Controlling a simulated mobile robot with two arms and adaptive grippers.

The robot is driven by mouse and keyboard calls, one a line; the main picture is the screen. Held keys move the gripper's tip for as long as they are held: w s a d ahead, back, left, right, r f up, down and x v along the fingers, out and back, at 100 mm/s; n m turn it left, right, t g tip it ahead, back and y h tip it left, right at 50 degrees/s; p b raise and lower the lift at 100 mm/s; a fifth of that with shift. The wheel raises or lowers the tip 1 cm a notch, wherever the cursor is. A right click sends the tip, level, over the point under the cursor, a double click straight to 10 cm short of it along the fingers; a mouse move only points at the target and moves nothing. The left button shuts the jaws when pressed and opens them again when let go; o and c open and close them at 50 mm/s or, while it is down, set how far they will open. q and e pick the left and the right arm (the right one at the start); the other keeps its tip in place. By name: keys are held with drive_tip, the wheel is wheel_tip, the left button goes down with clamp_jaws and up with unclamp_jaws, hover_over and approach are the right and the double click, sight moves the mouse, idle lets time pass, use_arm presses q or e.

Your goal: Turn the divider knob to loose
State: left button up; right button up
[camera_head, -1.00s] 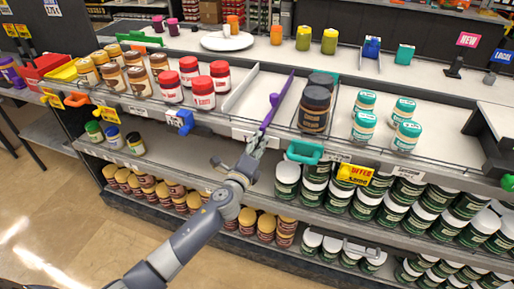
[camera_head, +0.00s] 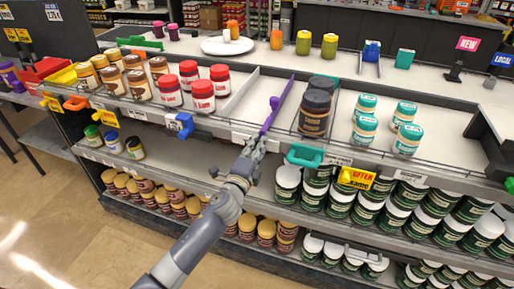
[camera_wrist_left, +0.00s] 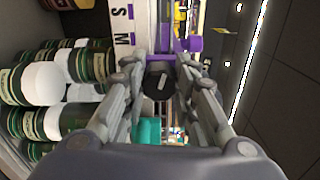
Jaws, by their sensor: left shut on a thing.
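The purple divider (camera_head: 281,103) stands on the top shelf between an empty lane and the dark brown jars. Its front end is at the shelf's front edge. My left gripper (camera_head: 258,145) is at that front end, and its fingers cover the knob in the head view. In the left wrist view the round black knob (camera_wrist_left: 160,84) with a white mark sits between the fingers of my left gripper (camera_wrist_left: 161,70), which is shut on it. Purple divider parts (camera_wrist_left: 188,44) show just beyond it. The right gripper is not in view.
Brown jars (camera_head: 315,110) stand right of the divider, and red-lidded jars (camera_head: 202,95) stand to the left. A teal clip (camera_head: 304,155) and a yellow offer tag (camera_head: 356,177) stick out from the shelf edge right of my gripper. Green jars (camera_head: 288,184) stand below.

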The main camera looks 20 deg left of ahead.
use_arm(q)
drive_tip(key=o, duration=1.1)
drive_tip(key=s, duration=1.2)
drive_tip(key=shift+a, duration=0.2)
drive_tip(key=s+a+f+n+g, duration=0.1)
drive_tip(key=s+f+n+g, duration=0.25)
drive_tip(key=f, duration=0.85)
drive_tip(key=s+a+f+n+g, duration=0.15)
drive_tip(key=s+f, duration=0.25)
drive_tip(key=f, duration=0.8)
drive_tip(key=s+a+f+n+g, duration=0.1)
drive_tip(key=s+f+n+g, duration=0.25)
drive_tip(key=f, duration=0.85)
drive_tip(key=s+f+n+g, duration=0.2)
drive_tip(key=s+f, duration=0.5)
drive_tip(key=s, duration=0.5)
drive_tip(key=s+f+n+g, duration=0.3)
drive_tip(key=s+f, duration=0.4)
drive_tip(key=s, duration=0.5)
drive_tip(key=s+f+n+g, duration=0.3)
drive_tip(key=s+f, duration=0.4)
drive_tip(key=s, duration=0.5)
drive_tip(key=shift+s+d+g+y, duration=0.15)
drive_tip(key=shift+g+y, duration=0.1)
drive_tip(key=shift+y, duration=0.05)
